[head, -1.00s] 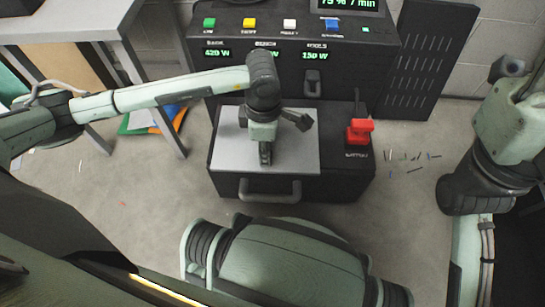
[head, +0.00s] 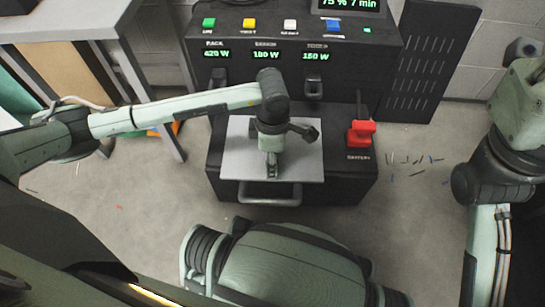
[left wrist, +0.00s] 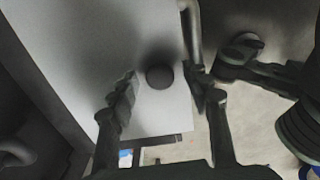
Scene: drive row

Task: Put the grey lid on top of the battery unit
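The grey lid (head: 238,155) is a flat pale plate lying level over the left and middle of the black battery unit (head: 345,185). Its front edge runs just above the unit's front handle. I cannot tell whether it is fully seated. In the left wrist view, the lid (left wrist: 95,50) has a dark round knob (left wrist: 160,76) in its middle. My left gripper (head: 272,172) points down at the lid. In the wrist view, its fingers (left wrist: 161,80) stand on both sides of the knob with gaps, so it looks open. My right gripper is out of view; only its arm shows.
A red switch (head: 361,132) stands on the unit's right side. A console (head: 290,75) with lit displays and coloured buttons rises behind. A grey table (head: 75,20) is at the upper left. Small scraps (head: 412,162) lie on the floor at right.

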